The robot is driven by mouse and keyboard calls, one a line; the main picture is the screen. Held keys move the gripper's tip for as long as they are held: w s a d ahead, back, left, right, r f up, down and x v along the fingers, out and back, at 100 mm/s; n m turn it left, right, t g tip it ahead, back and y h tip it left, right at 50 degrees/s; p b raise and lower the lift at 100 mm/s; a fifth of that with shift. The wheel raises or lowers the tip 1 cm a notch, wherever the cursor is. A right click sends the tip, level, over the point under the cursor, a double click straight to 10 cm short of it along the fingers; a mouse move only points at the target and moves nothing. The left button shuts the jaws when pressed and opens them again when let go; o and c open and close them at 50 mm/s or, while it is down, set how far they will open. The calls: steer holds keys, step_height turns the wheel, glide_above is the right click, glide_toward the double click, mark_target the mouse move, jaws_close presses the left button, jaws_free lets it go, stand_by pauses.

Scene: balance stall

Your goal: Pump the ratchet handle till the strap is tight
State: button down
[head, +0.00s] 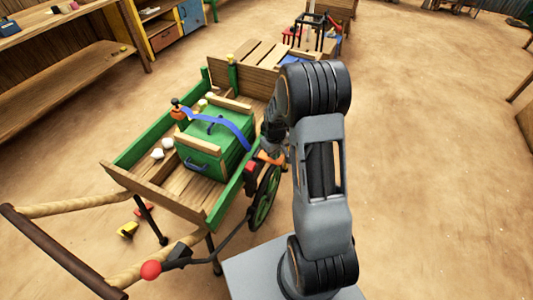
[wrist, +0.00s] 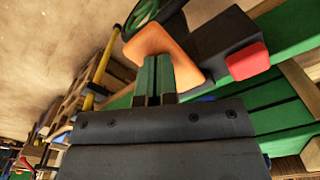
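A blue strap (head: 227,124) runs over a green chest (head: 214,151) in the cart bed, from an orange-and-black fitting on the far left side towards the near right rail. The ratchet sits on that rail, with an orange handle (head: 268,157) and a red end (head: 250,167). In the wrist view the orange handle (wrist: 150,42) is just beyond my fingertips, beside the dark ratchet body (wrist: 212,40) with its red end (wrist: 248,62). My gripper (wrist: 157,60) has its two green fingers almost together, overlapping the handle in the picture. Whether they touch it is unclear.
The green-sided wooden cart (head: 125,166) has a large wheel (head: 265,198) below the ratchet. Pale round things lie in its bed by the chest. A red-ended lever (head: 151,270) reaches out at the front. Bare floor lies to the right.

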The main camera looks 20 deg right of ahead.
steer(key=shift+f, duration=0.4)
steer(key=shift+r+p, duration=2.4)
steer(key=shift+r, duration=0.9)
steer(key=shift+f, duration=0.15)
steer(key=shift+f+b, duration=2.35)
steer(key=shift+f, duration=0.65)
steer(key=shift+r, duration=0.1)
steer(key=shift+r+p, duration=2.35)
steer(key=shift+r, duration=0.65)
steer(key=shift+f, duration=0.2)
